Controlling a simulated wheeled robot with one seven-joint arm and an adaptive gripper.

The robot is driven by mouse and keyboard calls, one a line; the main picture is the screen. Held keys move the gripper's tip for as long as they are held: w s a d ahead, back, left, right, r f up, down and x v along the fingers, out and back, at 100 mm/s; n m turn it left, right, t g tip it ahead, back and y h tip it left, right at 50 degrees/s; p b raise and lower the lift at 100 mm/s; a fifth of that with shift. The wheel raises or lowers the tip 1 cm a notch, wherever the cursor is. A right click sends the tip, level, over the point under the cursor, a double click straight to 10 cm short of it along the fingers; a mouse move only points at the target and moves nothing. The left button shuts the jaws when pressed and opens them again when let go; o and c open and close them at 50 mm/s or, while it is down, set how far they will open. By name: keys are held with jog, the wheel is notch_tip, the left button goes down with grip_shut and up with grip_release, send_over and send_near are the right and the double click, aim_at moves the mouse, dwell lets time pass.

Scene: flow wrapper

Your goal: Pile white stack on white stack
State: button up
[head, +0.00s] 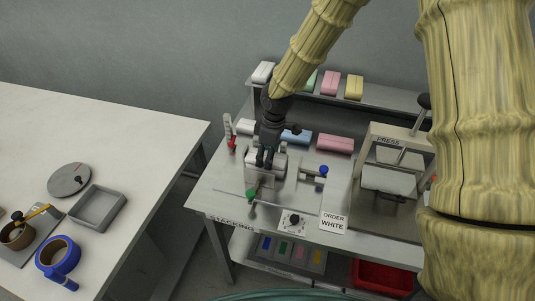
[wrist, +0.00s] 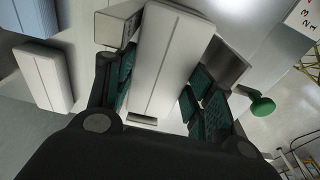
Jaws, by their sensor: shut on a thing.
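My gripper (head: 265,160) is shut on a white stack (wrist: 168,60), whose long top with a centre seam shows between the fingers in the wrist view. In the head view the gripper is over the metal stacking fixture (head: 262,181), and its fingers and the fixture partly hide the held stack (head: 281,164). I cannot tell whether it rests on anything below. Another white stack (head: 245,127) lies on the table behind the fixture and shows at the left of the wrist view (wrist: 44,72). A third white stack (head: 263,72) is on the back shelf.
A blue stack (head: 296,134) and a pink stack (head: 335,143) lie behind the fixture. The fixture has a green knob (head: 251,195) and a blue knob (head: 323,170). The press (head: 395,150) stands right. A card (head: 333,222) reads ORDER WHITE. A side table (head: 130,150) is left.

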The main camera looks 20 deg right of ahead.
jog(key=o, duration=0.8)
notch_tip(320, 180, up, 12)
jog(key=d, duration=0.1)
jog(key=shift+s, duration=0.4)
jog(key=shift+d+f, duration=0.1)
dwell(0.3)
